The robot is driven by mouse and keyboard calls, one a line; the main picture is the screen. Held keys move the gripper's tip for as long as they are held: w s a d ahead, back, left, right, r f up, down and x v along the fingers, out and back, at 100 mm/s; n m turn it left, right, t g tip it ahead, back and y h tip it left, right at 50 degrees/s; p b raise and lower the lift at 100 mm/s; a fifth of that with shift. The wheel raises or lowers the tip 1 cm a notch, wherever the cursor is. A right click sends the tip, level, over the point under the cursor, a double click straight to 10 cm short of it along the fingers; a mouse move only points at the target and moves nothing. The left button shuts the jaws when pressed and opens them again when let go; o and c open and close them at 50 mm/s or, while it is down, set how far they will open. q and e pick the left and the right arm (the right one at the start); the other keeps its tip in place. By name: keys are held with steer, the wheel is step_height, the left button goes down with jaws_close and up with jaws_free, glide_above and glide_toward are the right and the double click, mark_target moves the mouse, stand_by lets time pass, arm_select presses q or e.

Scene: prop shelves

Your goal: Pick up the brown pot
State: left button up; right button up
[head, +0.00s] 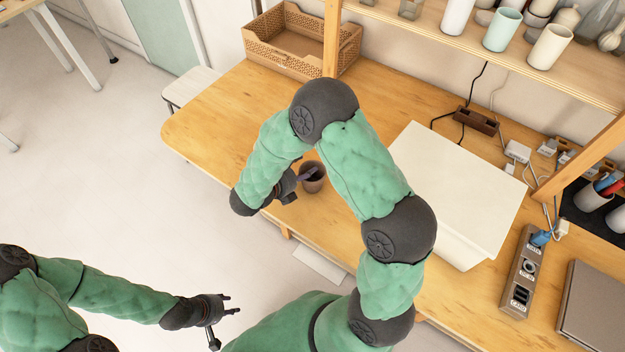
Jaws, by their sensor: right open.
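The brown pot (316,185) is small and dark, and stands upright near the front edge of the wooden table, partly hidden by my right arm and gripper. My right gripper (301,186) is at the pot's left side with its jaws apart. One finger shows over the pot's opening and the other is outside, to the lower left. I cannot tell whether either finger touches the pot. My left gripper (227,328) is low at the left, over the floor, well away from the table, with its fingers spread and nothing between them.
A white box-like object (460,180) lies right of my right arm. A perforated brown crate (285,48) stands at the back left. A shelf (480,45) with cups overhangs the rear. A power strip (521,272) and laptop-like slab (597,305) are at right. The table left of the pot is clear.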

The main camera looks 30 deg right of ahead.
jaws_close()
steer(key=shift+r, duration=0.1)
stand_by(0.4)
